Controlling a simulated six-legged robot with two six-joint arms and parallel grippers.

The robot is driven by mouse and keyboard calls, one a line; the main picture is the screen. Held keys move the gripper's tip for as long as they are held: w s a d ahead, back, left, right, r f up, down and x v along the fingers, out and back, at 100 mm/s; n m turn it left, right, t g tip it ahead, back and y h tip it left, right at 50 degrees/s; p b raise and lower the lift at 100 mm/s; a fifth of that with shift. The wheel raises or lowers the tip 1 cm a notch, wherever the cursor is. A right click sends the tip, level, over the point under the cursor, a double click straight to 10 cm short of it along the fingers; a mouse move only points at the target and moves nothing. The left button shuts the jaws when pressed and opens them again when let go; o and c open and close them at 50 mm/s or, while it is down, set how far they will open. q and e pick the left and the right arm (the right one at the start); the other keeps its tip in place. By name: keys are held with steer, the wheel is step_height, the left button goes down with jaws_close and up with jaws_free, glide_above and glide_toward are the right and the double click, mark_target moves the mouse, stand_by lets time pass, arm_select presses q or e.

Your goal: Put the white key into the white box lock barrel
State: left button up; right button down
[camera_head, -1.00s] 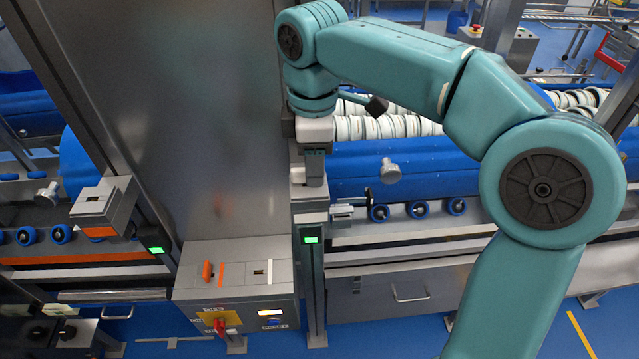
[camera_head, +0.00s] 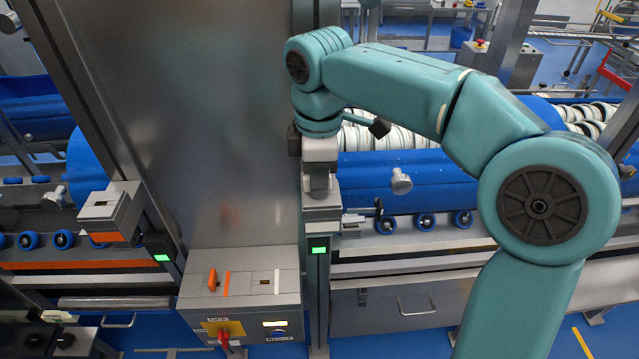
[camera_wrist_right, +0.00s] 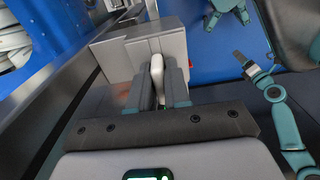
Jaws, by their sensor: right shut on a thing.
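My right gripper (camera_head: 320,192) points down over the top of the box lock on the right-hand post. In the right wrist view its fingers (camera_wrist_right: 158,88) are shut on the white key (camera_wrist_right: 157,72). The grey housing of the white box lock (camera_wrist_right: 112,62) lies just beyond and around the fingertips. In the head view the gripper covers much of this box lock (camera_head: 322,214). The barrel opening and the key's tip are hidden, so I cannot tell whether the key is in it. My left gripper is not in view.
A control box (camera_head: 240,312) below holds an orange key (camera_head: 212,279), with a white stripe (camera_head: 277,282) beside another slot. Another box lock (camera_head: 108,208) with an orange band stands at the left. A large steel panel (camera_head: 215,150) rises between the two posts.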

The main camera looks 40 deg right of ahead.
steer(key=shift+w+a+r, duration=0.1)
steer(key=shift+w+a, duration=0.05)
steer(key=shift+w+r, duration=0.1)
steer(key=shift+r, duration=0.15)
steer(key=r, duration=0.5)
steer(key=r+p, duration=0.1)
steer(key=r, duration=0.2)
steer(key=shift+s+r, duration=0.3)
steer(key=shift+r, duration=0.3)
steer(key=shift+w, duration=0.25)
